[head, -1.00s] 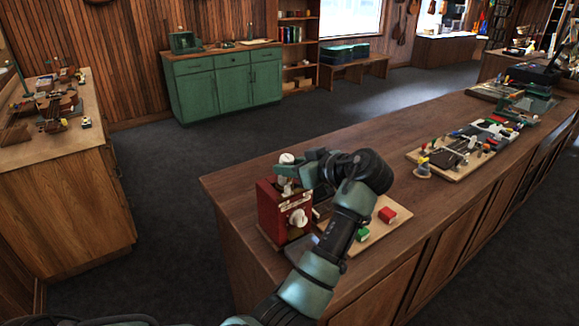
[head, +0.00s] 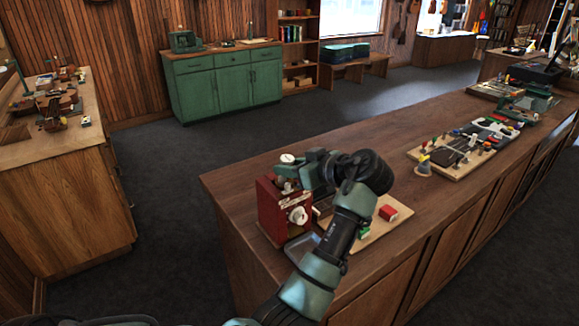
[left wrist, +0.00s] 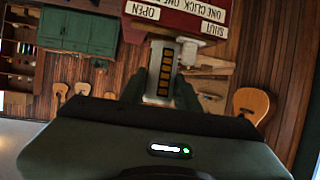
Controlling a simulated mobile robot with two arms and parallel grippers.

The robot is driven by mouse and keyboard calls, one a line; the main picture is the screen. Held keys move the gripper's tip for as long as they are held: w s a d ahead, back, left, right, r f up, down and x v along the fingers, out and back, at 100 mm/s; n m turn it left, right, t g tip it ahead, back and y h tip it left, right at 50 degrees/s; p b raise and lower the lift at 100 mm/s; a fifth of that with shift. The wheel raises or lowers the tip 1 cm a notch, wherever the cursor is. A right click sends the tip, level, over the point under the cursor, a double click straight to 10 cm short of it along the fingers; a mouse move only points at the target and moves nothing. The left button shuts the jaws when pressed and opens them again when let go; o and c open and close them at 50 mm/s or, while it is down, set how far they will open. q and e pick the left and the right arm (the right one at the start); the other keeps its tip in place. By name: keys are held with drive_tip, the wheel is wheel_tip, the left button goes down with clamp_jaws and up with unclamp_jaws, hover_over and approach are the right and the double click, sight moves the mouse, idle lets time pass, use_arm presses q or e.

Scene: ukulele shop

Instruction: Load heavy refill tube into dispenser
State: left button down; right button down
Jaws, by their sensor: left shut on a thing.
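The dispenser is a red box (head: 272,209) with a white knob on its face, standing on the near left end of the counter. My left gripper (head: 291,173) is just above it, its fingers shut around the upright refill tube, whose white round end (head: 287,158) shows above the fingers. In the left wrist view, upside down, the tube (left wrist: 162,70) is a pale strip with dark and amber windows between the fingertips (left wrist: 158,95). Its lower end meets the red dispenser (left wrist: 185,15), marked OPEN and SHUT. I cannot tell how deep it sits. My right gripper is out of view.
A grey tray (head: 302,248) lies in front of the dispenser. A wooden board with a red block (head: 388,213) and a partly hidden green block lies to the right, behind my forearm. A tool board (head: 452,163) lies farther along the counter (head: 340,140). The counter between is clear.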

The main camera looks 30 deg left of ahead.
use_arm(q)
drive_tip(key=shift+f+b, duration=0.55)
drive_tip(key=shift+f, duration=0.2)
drive_tip(key=shift+r, duration=0.2)
drive_tip(key=shift+r+p, duration=0.5)
drive_tip(key=shift+r, duration=0.15)
idle(0.7)
drive_tip(key=shift+f+b, duration=0.8)
drive_tip(key=shift+f, duration=0.1)
drive_tip(key=c, duration=1.3)
unclamp_jaws()
drive_tip(key=shift+d+r, duration=0.1)
